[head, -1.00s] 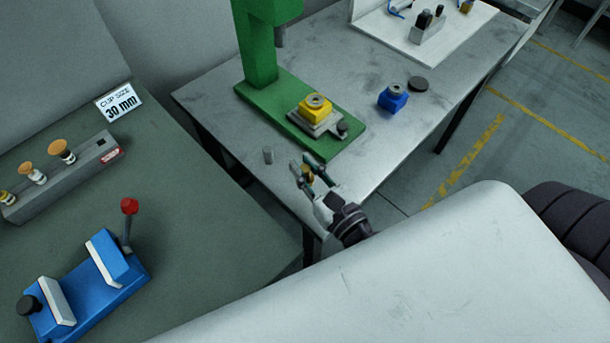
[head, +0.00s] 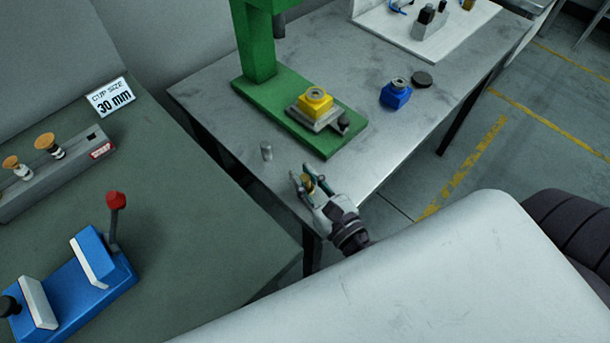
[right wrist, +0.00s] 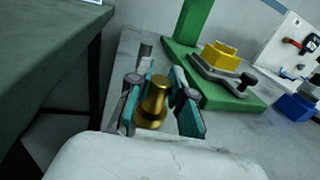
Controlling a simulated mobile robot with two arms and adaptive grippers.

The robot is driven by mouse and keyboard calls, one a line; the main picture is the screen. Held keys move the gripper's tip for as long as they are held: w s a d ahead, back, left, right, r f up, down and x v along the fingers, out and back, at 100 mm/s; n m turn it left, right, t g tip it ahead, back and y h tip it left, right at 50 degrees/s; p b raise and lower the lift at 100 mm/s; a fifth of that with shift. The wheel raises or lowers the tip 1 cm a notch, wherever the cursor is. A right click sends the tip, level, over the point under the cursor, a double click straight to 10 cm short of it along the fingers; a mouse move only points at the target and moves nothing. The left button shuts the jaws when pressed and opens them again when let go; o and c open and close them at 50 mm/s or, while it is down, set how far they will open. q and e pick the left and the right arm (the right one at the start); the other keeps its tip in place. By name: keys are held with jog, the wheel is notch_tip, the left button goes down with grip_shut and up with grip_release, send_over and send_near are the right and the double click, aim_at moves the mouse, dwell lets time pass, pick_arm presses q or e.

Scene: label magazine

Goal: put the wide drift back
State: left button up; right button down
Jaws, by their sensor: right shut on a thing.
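My right gripper (head: 304,178) is shut on a small brass piece (head: 308,183), apparently the wide drift. It holds it over the near left corner of the grey metal table. In the right wrist view the brass piece (right wrist: 154,103) stands between the two teal fingers (right wrist: 160,98), with a flared lower end and a narrower top. Whether it touches the table cannot be told. A small grey cylinder (head: 266,151) stands on the table just beyond the gripper, apart from it; the right wrist view shows it too (right wrist: 145,58). My left gripper is not in view.
A green press (head: 290,120) carries a yellow block (head: 316,101). Right of it are a blue block (head: 396,94) and a dark disc (head: 422,80). The left bench (head: 190,230) holds a blue fixture (head: 75,300) and grey rack (head: 50,180).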

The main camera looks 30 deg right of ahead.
jog(key=c, duration=1.1)
grip_release()
jog(key=shift+o, duration=0.2)
jog(key=shift+r, duration=0.1)
jog(key=shift+r+p, duration=0.25)
jog(key=shift+p, duration=0.2)
jog(key=shift+r+p, duration=0.55)
jog(key=shift+r, duration=0.05)
jog(key=shift+s+f+b, duration=0.75)
jog(key=shift+b, duration=0.25)
jog(key=s+d+b, duration=0.1)
jog(key=s+b, duration=0.3)
jog(key=s, duration=0.6)
jog(key=shift+s+d+r+b, duration=0.25)
jog(key=shift+d+r+b, duration=0.05)
jog(key=shift+r, duration=0.1)
